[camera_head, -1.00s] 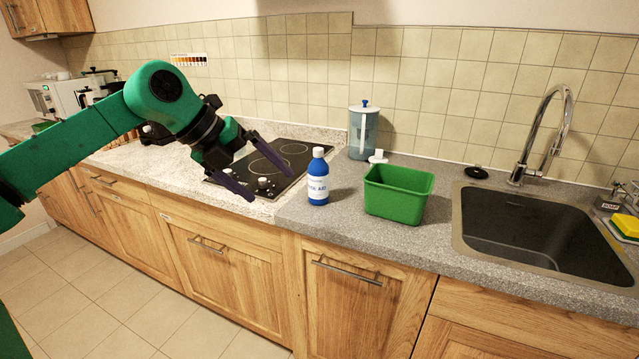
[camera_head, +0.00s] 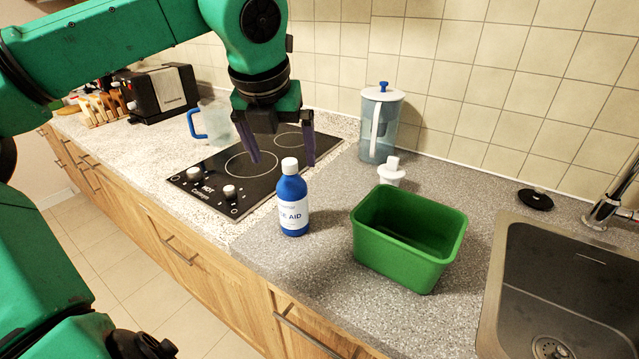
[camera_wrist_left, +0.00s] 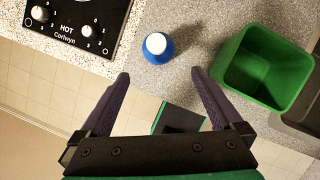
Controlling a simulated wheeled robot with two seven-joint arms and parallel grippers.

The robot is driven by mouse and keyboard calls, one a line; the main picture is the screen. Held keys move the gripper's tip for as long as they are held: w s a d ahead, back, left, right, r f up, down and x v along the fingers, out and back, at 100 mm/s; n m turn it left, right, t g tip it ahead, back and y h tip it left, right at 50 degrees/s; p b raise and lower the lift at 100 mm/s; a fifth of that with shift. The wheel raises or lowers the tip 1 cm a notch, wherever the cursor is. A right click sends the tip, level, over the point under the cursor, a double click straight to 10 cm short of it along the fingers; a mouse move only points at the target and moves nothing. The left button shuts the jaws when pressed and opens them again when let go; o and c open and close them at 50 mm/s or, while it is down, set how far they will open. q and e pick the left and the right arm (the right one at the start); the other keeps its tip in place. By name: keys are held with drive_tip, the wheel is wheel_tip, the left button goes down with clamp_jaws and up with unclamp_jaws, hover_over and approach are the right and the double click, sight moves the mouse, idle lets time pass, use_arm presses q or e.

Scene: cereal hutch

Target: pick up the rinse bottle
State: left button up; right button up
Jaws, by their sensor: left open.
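The rinse bottle (camera_head: 293,205) is blue with a white cap and a white label. It stands upright on the grey counter, left of the green bin. My left gripper (camera_head: 281,162) is open and empty, pointing down above and just behind the bottle in the head view. In the left wrist view the bottle (camera_wrist_left: 158,47) shows from above, with its white cap, ahead of the gap between the open fingers (camera_wrist_left: 159,78). The fingers look apart from it. My right gripper is not in view.
A green bin (camera_head: 408,235) stands close to the bottle's right. A hob (camera_head: 255,165) lies to the left, with a clear pitcher (camera_head: 212,125) beyond. A sink (camera_head: 560,290) is at right.

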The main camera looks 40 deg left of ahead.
sight(286, 189)
use_arm(q)
drive_tip(key=x, duration=0.4)
drive_tip(key=s+p+x, duration=0.1)
drive_tip(key=x, duration=0.2)
drive_tip(key=shift+a+f, duration=0.15)
drive_tip(key=shift+f, duration=0.1)
drive_tip(key=p+x, duration=0.1)
drive_tip(key=x, duration=0.2)
drive_tip(key=w+p+x, duration=0.1)
drive_tip(key=x, duration=0.2)
drive_tip(key=shift+w+a, duration=0.1)
drive_tip(key=shift+w, duration=0.15)
clamp_jaws()
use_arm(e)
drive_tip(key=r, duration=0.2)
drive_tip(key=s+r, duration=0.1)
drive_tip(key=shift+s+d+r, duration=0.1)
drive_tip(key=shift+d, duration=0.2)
use_arm(q)
drive_tip(key=shift+r, duration=0.1)
